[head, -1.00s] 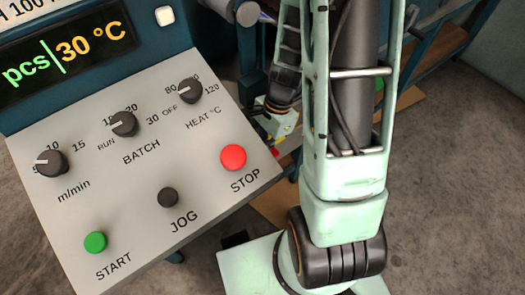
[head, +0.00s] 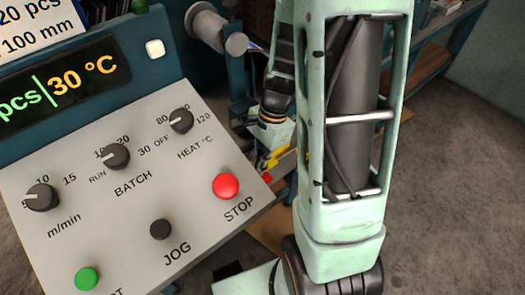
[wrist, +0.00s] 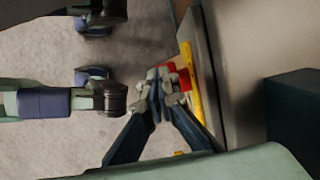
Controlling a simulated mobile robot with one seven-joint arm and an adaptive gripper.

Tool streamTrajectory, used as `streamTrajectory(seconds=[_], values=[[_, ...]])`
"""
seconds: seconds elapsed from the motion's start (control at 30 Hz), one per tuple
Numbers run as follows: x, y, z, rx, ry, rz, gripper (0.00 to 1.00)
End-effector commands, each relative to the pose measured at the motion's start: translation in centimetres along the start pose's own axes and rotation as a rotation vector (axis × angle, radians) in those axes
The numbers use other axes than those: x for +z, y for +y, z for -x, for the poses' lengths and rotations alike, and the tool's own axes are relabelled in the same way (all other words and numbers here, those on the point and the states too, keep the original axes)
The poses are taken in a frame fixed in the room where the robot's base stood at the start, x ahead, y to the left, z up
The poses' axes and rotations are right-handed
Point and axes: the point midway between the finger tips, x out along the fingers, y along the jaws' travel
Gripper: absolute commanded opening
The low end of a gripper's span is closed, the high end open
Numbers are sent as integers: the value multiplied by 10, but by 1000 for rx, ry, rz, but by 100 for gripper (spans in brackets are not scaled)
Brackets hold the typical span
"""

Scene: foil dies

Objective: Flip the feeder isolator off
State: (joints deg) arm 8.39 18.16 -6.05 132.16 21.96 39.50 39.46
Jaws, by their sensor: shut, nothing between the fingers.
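The feeder isolator appears to be the red handle (wrist: 183,78) on a yellow plate (wrist: 195,88), on the side of a grey cabinet in the wrist view. In the head view a yellow part (head: 280,157) with a bit of red shows beyond the console's right edge, small and partly hidden. My gripper (wrist: 164,88) is shut and empty, its fingertips at the near side of the red handle and covering part of it. I cannot tell whether they touch it. In the head view my fingertips are not clearly visible.
The grey control console (head: 120,200) fills the left of the head view, with knobs, a red STOP button (head: 226,186) and a black JOG button (head: 160,229). A grey roller (head: 210,30) stands behind it. A shelf (head: 440,45) is at the back right. Bare floor lies right of my arm.

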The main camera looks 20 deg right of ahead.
Motion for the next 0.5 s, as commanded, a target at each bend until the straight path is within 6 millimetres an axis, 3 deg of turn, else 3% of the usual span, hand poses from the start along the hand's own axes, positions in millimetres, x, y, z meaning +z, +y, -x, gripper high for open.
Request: streamTrajectory(seconds=[0.2, 0.5], values=[[-1, -1, 44, -4, 3, 0, 0], [0, 0, 70, 0, 1, -1, 0]])
